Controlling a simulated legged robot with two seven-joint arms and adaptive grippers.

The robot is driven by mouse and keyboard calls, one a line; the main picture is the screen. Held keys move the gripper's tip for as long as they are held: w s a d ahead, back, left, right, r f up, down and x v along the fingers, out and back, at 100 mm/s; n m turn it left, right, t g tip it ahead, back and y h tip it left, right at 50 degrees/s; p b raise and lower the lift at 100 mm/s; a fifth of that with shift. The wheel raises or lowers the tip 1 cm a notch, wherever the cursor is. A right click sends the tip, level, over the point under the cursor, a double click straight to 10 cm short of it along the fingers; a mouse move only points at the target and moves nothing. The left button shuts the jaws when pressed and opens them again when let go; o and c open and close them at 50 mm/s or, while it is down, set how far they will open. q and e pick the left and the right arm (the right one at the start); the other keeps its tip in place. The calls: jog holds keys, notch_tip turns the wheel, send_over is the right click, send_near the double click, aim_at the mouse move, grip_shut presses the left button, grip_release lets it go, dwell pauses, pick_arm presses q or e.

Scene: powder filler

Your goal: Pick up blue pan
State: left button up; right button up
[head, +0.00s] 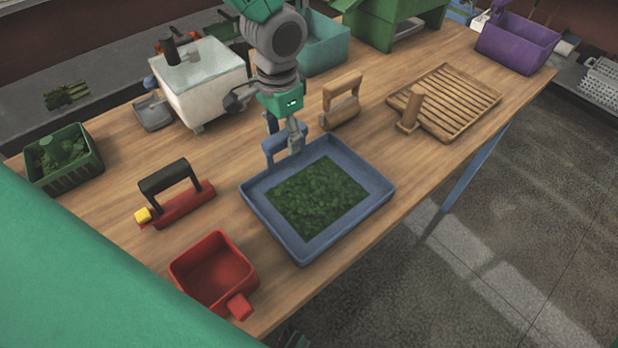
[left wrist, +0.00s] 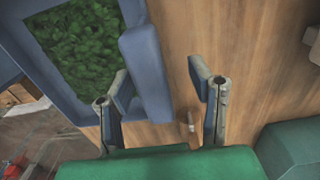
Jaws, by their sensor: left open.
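The blue pan (head: 275,231) lies flat on the wooden table and holds green leafy material (head: 318,199). Its blue handle (head: 273,143) stands at the back left edge. My left gripper (head: 295,142) points down beside the handle and partly covers it. In the left wrist view the pan (left wrist: 75,103) is at upper left, with its handle (left wrist: 146,72) pictured between the spread fingers of my left gripper (left wrist: 160,92). The gripper is open and holds nothing. I cannot tell whether a finger touches the pan. My right gripper is not in view.
A wooden-handled tool (head: 341,103) stands close behind the pan. A red tool with a dark handle (head: 177,199) and a red scoop (head: 213,276) lie to the left. A slatted wooden board (head: 460,95) is at right. The table's front edge runs close by the pan.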

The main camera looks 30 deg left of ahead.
pick_arm(q)
jog(key=shift+s+d+r, duration=0.1)
jog(key=shift+d+r, duration=0.05)
jog(key=shift+d, duration=0.1)
jog(key=shift+c, duration=1.2)
jog(key=shift+d, duration=0.15)
jog(key=c, duration=0.7)
jog(key=shift+d, duration=0.15)
grip_shut()
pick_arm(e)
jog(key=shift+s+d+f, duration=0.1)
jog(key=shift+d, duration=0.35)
pick_arm(q)
jog(key=shift+r, duration=0.1)
